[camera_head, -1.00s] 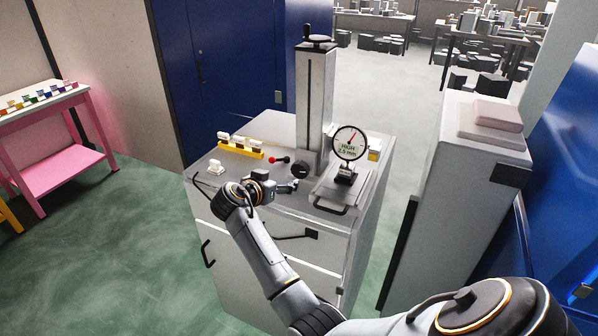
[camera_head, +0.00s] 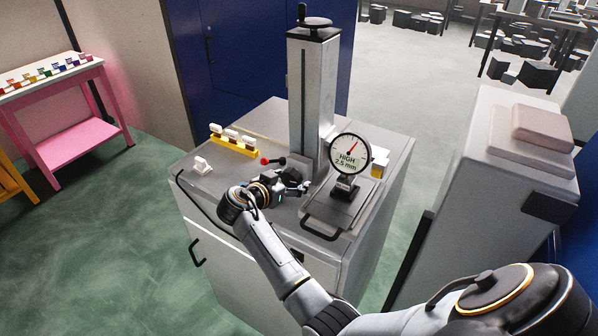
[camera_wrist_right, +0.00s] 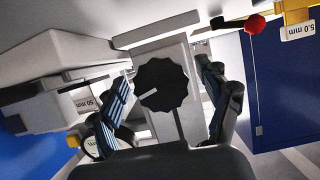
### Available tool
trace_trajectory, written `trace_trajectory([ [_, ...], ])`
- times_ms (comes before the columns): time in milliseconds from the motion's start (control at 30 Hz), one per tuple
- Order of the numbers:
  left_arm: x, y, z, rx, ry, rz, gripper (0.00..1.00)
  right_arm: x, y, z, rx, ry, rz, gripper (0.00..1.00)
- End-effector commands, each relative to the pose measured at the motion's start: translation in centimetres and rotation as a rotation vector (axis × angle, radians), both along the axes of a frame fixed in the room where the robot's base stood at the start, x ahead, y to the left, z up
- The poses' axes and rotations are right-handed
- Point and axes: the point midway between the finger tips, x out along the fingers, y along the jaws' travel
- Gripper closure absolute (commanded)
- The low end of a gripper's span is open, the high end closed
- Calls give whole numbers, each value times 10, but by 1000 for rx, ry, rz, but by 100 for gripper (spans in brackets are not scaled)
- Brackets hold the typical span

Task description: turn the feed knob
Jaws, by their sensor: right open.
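The feed knob (camera_wrist_right: 163,84) is black with a scalloped rim and a pale pointer line, mounted on a light column in the right wrist view. My right gripper (camera_wrist_right: 166,100) is open, with one finger on each side of the knob and gaps between. In the head view the right gripper (camera_head: 297,184) is at the column's foot and mostly hides the knob. A round dial gauge (camera_head: 349,154) beside it reads "HIGH 2.5 mm", with a red needle. My left gripper is not in view.
A red-ball lever (camera_head: 266,160) and a yellow rack (camera_head: 236,146) of white blocks sit left of the column (camera_head: 312,95). A loose white block (camera_head: 202,166) lies on the cabinet top. A grey cabinet (camera_head: 480,160) stands to the right.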

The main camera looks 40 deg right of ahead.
Motion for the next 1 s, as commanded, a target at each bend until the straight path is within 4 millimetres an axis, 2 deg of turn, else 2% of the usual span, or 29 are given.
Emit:
trace_trajectory([
  [367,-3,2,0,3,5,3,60,-1,3,-3,0,2,-1,23],
  [400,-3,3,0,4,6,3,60,-1,3,-3,0,2,-1,25],
  [667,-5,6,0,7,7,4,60,-1,3,-2,0,2,-1,77],
  [1000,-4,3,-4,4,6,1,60,-1,2,-3,-16,40,-2,77],
])
